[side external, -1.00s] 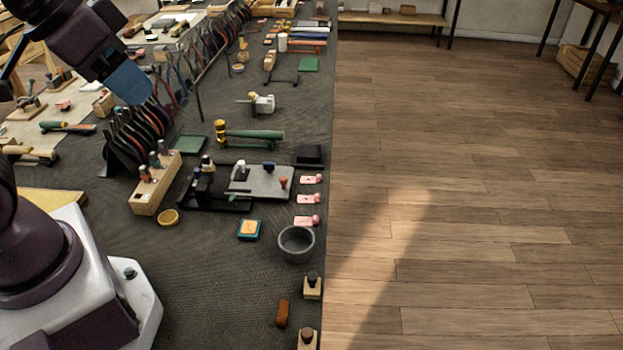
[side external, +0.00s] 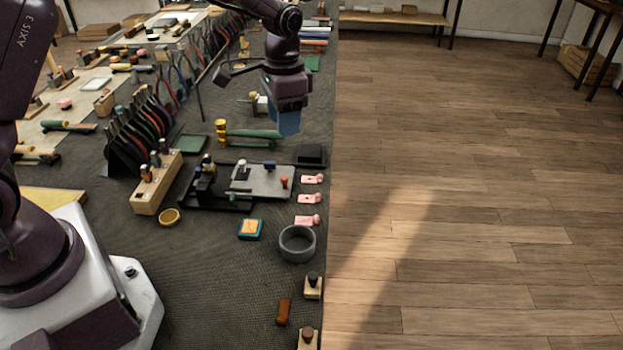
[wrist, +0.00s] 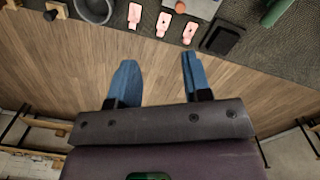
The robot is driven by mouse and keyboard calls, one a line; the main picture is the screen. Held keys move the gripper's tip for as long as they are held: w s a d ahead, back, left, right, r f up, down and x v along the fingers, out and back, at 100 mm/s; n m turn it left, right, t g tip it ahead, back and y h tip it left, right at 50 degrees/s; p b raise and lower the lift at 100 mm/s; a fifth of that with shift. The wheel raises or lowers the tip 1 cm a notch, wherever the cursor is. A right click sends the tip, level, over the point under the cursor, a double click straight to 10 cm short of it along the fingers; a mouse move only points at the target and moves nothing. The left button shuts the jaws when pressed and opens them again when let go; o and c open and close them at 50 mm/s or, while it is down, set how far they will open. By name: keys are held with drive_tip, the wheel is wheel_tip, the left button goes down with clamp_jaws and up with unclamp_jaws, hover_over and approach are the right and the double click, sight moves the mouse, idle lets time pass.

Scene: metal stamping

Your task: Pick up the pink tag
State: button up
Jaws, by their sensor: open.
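Three pink tags lie in a column near the right edge of the bench in the side view: a far one (side external: 312,179), a middle one (side external: 310,198) and a near one (side external: 307,220). In the wrist view they lie in a row at the top: one at left (wrist: 134,15), one in the middle (wrist: 162,24) and one at right (wrist: 190,32). My gripper (side external: 285,122) hangs above the bench, beyond the tags and higher than them. Its blue fingers (wrist: 157,75) are apart and empty in the wrist view, with the wood floor behind them.
A grey bowl (side external: 297,244) stands just nearer than the tags. A black block (side external: 310,155) lies just beyond them. A stamping plate (side external: 262,183) with small upright pieces is to their left, and a green-handled hammer (side external: 250,134) behind it. The bench edge is close on the right.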

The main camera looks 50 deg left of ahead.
drive_tip(key=w+f+m, duration=0.3)
drive_tip(key=w+f, duration=0.4)
drive_tip(key=f, duration=0.1)
drive_tip(key=m, duration=0.2)
hover_over(321, 176)
drive_tip(key=f, duration=0.6)
drive_tip(key=shift+s, duration=0.35)
drive_tip(key=f, duration=0.5)
drive_tip(key=shift+w, duration=0.35)
clamp_jaws()
